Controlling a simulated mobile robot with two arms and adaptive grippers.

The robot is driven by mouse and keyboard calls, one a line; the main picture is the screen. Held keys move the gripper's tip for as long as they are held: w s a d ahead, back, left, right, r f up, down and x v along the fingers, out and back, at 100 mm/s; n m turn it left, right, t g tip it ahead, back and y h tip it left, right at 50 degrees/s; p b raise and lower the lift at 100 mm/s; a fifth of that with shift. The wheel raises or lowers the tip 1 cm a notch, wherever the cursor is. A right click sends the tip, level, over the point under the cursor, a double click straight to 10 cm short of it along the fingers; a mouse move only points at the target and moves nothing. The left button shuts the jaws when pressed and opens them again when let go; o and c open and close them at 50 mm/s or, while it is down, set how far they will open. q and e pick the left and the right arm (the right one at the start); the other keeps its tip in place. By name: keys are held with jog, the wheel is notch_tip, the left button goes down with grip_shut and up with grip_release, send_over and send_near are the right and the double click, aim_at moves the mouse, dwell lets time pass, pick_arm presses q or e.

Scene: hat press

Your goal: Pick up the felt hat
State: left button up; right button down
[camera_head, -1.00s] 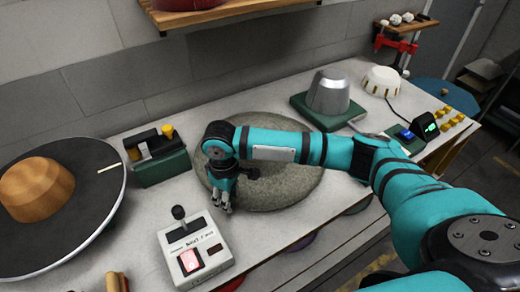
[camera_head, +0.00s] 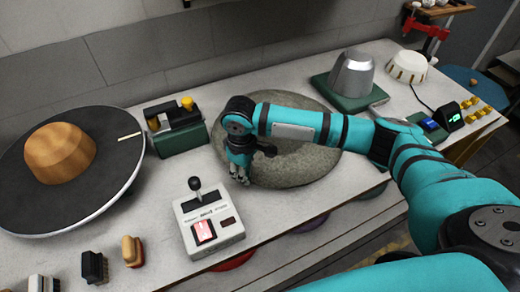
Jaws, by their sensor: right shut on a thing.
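The felt hat (camera_head: 308,160) is a mottled grey-green, wide, round piece on the white worktable, left of the metal cone. My right arm crosses over it and hides its middle. My right gripper (camera_head: 240,178) points down at the hat's left front edge and is shut on the felt there. The fingertips are small and dark, so the exact grip on the edge is hard to see. I cannot see a clear gap between hat and table. My left gripper is out of view.
A control box (camera_head: 215,222) with a lever stands just in front of the gripper. A green box (camera_head: 178,140) is to its left, near a dark disc (camera_head: 95,190) bearing a wooden block (camera_head: 60,152). The metal cone (camera_head: 352,74) stands behind right. Brushes (camera_head: 95,267) lie at the front.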

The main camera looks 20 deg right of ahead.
notch_tip(320, 180, up, 18)
jog(key=b, duration=0.1)
jog(key=shift+b, duration=0.35)
jog(key=c, duration=2)
grip_release()
grip_shut()
